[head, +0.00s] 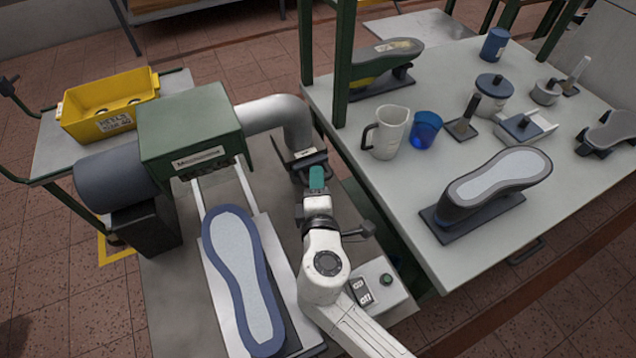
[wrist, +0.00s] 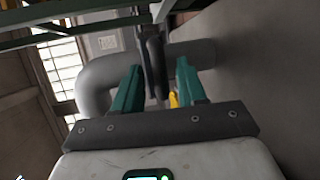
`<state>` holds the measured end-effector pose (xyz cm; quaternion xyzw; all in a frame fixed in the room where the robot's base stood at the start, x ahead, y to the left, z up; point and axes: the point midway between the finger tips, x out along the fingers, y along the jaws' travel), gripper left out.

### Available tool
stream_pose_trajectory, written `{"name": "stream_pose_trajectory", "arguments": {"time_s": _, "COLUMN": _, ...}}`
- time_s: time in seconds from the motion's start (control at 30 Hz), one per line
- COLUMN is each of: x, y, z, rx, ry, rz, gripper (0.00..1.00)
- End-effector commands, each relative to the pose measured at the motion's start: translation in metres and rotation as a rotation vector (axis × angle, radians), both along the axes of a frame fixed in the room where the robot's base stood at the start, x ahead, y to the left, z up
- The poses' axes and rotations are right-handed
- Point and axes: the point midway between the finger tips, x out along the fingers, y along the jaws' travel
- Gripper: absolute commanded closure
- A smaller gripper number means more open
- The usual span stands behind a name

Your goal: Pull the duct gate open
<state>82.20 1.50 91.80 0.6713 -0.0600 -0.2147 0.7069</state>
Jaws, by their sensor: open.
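The grey duct (head: 290,112) bends down from the green machine. The dark duct gate (head: 303,160) sits at its lower end, with a light label above a dark handle part. My gripper (head: 316,178), with teal fingers, is just below and in front of the gate. In the wrist view my gripper (wrist: 158,88) is open, its fingers apart. A dark upright bar (wrist: 155,62), apparently the gate's handle, shows between and beyond the fingertips. The grey duct bend (wrist: 95,88) is behind the left finger. I cannot tell whether the fingers touch the bar.
The green machine (head: 190,130) stands left of the duct. A blue-edged sole form (head: 243,280) lies left of my arm. A small control box (head: 375,290) is right of my arm. The white table (head: 400,215) with a pitcher (head: 391,132) and green post (head: 343,60) is close on the right.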

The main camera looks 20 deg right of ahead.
Motion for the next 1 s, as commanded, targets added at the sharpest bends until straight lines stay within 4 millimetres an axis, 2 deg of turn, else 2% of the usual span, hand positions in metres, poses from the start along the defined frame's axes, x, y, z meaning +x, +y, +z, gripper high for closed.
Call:
{"name": "stream_pose_trajectory", "arguments": {"time_s": 0.17, "x": -0.0001, "y": -0.0001, "z": -0.0001, "rx": 0.0, "ry": 0.0, "rz": 0.0, "gripper": 0.6}}
{"name": "stream_pose_trajectory", "arguments": {"time_s": 0.6, "x": -0.0004, "y": 0.0002, "z": -0.0002, "rx": 0.0, "ry": 0.0, "rz": 0.0, "gripper": 1.0}}
{"name": "stream_pose_trajectory", "arguments": {"time_s": 1.0, "x": -0.0005, "y": 0.0003, "z": -0.0005, "rx": 0.0, "ry": 0.001, "rz": 0.0, "gripper": 1.0}}
